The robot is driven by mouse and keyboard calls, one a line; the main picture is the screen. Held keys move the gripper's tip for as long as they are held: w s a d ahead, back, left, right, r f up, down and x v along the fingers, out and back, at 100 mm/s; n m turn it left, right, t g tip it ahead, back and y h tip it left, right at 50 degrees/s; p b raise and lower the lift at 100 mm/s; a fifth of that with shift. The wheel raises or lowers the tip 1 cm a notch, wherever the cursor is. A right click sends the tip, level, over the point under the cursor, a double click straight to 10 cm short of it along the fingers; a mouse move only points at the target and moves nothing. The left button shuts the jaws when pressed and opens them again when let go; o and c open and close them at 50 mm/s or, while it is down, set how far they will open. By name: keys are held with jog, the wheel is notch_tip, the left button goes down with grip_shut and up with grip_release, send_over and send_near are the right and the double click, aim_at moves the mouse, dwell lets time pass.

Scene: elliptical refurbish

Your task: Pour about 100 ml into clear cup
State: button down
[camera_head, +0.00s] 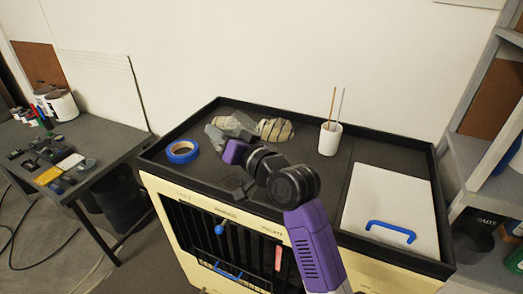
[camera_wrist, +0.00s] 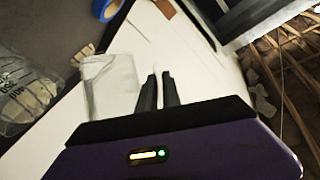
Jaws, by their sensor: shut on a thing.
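My gripper (camera_head: 214,135) is over the left part of the cart's top tray, beside a clear, see-through object (camera_head: 237,122). In the wrist view, the two dark fingers (camera_wrist: 160,90) are close together. A pale, whitish container (camera_wrist: 108,85) is right against the left finger, and the fingers appear shut on part of it. The held part between the fingers is hard to make out. I cannot tell for sure which object is the clear cup. No liquid is plainly visible.
Blue tape (camera_head: 182,152) lies left of my gripper, and a tan striped object (camera_head: 276,130) lies right. A white cup (camera_head: 330,139) holds two thin sticks. A white panel with a blue handle (camera_head: 390,210) covers the right side.

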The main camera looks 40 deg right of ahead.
dwell(0.7)
jog(key=shift+w+a+f+n+g+p, duration=0.2)
jog(key=shift+n+g+p, duration=0.15)
jog(key=shift+p, duration=0.35)
jog(key=shift+w+a+n+p, duration=0.15)
jog(key=shift+a+n+p, duration=0.1)
jog(key=shift+p, duration=0.2)
jog(key=shift+w+a+f+n+g+h+p, duration=0.1)
jog(key=shift+w+a+f+n+g+h, duration=0.4)
jog(key=shift+f, duration=1.25)
jog(key=shift+w+a+f+n+g+h+p, duration=0.1)
jog(key=shift+w+a+f+n+g+h, duration=0.25)
jog(key=shift+f+n+g, duration=0.95)
jog(key=shift+w+a+f+n+g+h+p, duration=0.1)
jog(key=shift+w+a+f+n+g+h, duration=0.35)
jog(key=shift+f, duration=1.75)
jog(key=shift+w+d+t, duration=0.15)
jog(key=shift+d+t, duration=0.1)
jog(key=shift+t, duration=0.05)
